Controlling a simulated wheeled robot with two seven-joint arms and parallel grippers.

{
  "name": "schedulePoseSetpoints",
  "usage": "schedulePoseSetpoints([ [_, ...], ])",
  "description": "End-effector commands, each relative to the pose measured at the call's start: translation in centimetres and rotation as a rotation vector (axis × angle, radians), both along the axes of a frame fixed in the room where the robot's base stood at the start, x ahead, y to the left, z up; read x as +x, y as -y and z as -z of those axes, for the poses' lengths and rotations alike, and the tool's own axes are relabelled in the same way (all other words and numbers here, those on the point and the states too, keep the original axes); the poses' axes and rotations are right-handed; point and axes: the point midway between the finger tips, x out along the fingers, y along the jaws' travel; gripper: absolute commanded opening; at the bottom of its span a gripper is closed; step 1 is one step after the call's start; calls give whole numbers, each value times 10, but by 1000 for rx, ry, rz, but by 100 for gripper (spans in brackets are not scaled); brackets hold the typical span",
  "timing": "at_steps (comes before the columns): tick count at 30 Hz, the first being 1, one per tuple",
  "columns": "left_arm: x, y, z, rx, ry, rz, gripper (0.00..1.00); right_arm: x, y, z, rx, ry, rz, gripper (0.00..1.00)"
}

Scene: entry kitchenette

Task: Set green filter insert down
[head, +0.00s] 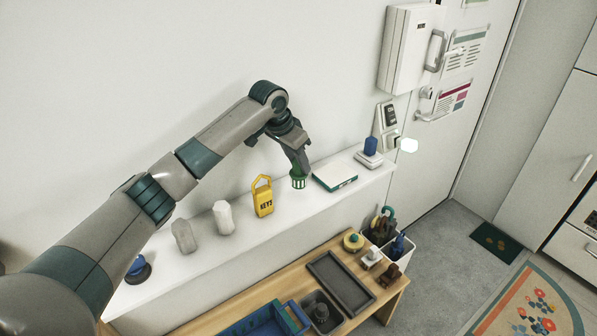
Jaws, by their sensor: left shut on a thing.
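The green filter insert (299,182) is a small slotted green cup at the white shelf, between the yellow key tag and a white-topped green box. My left gripper (300,169) reaches down from above and is shut on the insert's upper part. The insert is upright and looks at or very near the shelf surface; I cannot tell whether it touches. My right gripper is not in view.
On the white shelf (190,262) stand a yellow KEYS tag (263,198), a white canister (223,217), a grey one (183,237), the white-and-green box (335,174) and a blue item (370,146). Below, a wooden bench (385,302) holds a dark tray (340,281) and blue bin (262,324).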

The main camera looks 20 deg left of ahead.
Motion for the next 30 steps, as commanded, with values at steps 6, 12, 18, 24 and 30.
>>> schedulePoseSetpoints([
  [6, 0, 0, 9, 1, -3, -1, 5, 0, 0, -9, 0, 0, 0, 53],
  [12, -1, 0, 33, 0, -3, -1, 5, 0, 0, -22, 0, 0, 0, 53],
  [18, 0, 0, 40, 1, 0, 0, 5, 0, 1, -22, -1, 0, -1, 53],
  [24, 0, 0, 40, 0, 0, 0, 5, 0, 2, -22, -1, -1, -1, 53],
  [30, 0, 0, 43, 1, 0, 0, 47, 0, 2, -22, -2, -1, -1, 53],
])
